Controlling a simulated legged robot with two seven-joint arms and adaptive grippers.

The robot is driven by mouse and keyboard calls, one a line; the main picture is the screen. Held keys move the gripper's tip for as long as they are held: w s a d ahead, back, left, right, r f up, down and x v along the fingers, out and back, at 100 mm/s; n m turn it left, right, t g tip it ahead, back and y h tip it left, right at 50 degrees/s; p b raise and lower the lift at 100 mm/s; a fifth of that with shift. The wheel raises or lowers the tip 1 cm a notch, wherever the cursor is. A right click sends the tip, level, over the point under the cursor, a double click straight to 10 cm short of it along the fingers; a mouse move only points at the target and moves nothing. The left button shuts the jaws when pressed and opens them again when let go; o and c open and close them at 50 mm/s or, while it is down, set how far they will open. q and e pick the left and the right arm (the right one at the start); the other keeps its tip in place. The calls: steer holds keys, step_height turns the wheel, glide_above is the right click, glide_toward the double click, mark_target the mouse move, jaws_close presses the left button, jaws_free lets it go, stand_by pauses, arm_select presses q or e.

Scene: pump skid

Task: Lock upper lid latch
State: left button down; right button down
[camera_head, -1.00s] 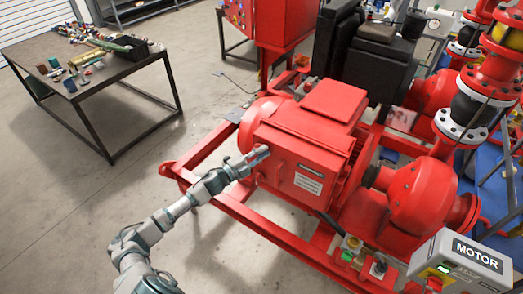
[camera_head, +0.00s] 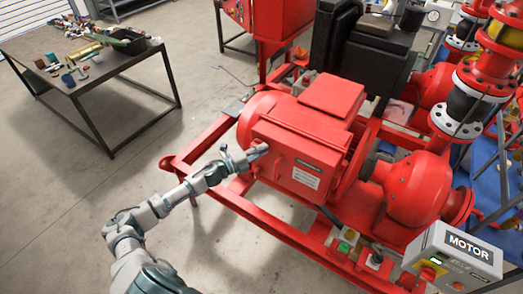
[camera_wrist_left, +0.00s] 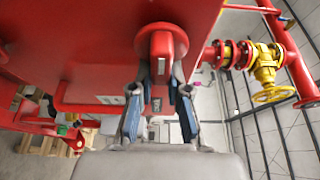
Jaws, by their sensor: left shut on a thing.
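The red pump box (camera_head: 300,150) with its lid stands in the middle of the head view. Its upper lid latch (camera_wrist_left: 162,42) is a red round knob with a short tab in the left wrist view. My left gripper (camera_head: 256,153) is at the left end of the box's front face. In the left wrist view, my left gripper (camera_wrist_left: 160,98) has its two fingers on either side of the latch tab, shut on it. The latch is hidden by the gripper in the head view. My right gripper is not in view.
A red skid frame (camera_head: 235,205) runs below and in front of the box. A grey motor control box (camera_head: 455,257) stands at lower right. A dark table (camera_head: 95,75) with loose items is at upper left, with open floor between. A yellow valve (camera_wrist_left: 268,65) shows in the wrist view.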

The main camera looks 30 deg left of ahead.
arm_select(q)
steer(key=shift+w+a, duration=0.1)
steer(key=shift+a, duration=0.15)
steer(key=c, duration=1.1)
jaws_free()
steer(key=shift+w+a+f, duration=0.15)
steer(key=shift+w, duration=0.05)
steer(key=shift+s, duration=0.15)
steer(key=v, duration=1.1)
steer(key=shift+s+a, duration=0.25)
steer(key=shift+s, duration=0.05)
